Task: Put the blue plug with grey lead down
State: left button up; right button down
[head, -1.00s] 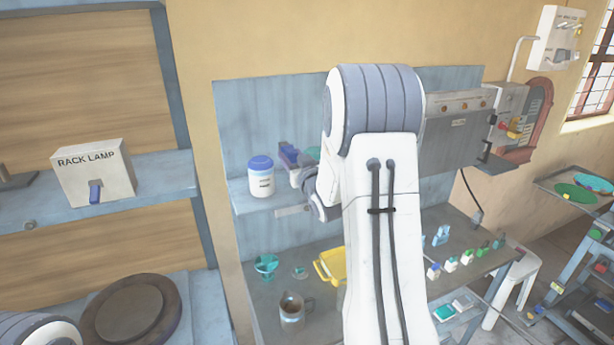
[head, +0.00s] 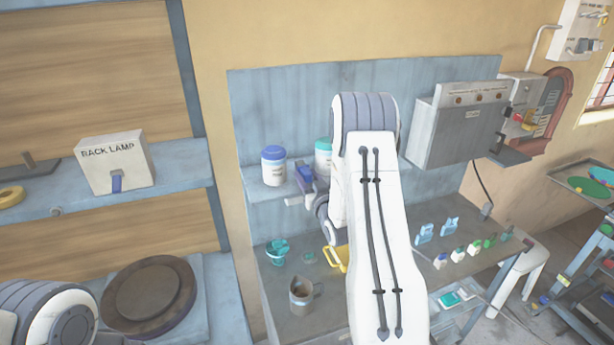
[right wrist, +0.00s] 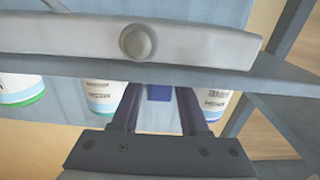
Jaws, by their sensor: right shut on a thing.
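My right gripper (head: 304,184) is at the wall shelf, in front of and between two lidded jars. In the right wrist view its two dark fingers (right wrist: 158,108) are shut on a small blue block, which looks like the blue plug (right wrist: 158,92). In the head view, blue and dark parts at the gripper blend together, so the plug's outline is unclear there. I cannot make out its grey lead. Whether the plug touches the shelf (head: 257,203) is not clear. My left gripper is out of view.
A blue-lidded jar (head: 274,168) and a green-lidded jar (head: 323,158) stand close by on the shelf. A rack lamp box (head: 115,165) sits on the left rack.

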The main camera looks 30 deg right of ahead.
jog(key=shift+f, duration=0.15)
jog(key=shift+c, duration=2.1)
grip_release()
jog(key=shift+s, duration=0.1)
jog(key=p+v, duration=0.4)
jog(key=v, duration=0.7)
jog(key=shift+s+a, duration=0.2)
jog(key=shift+s, duration=0.2)
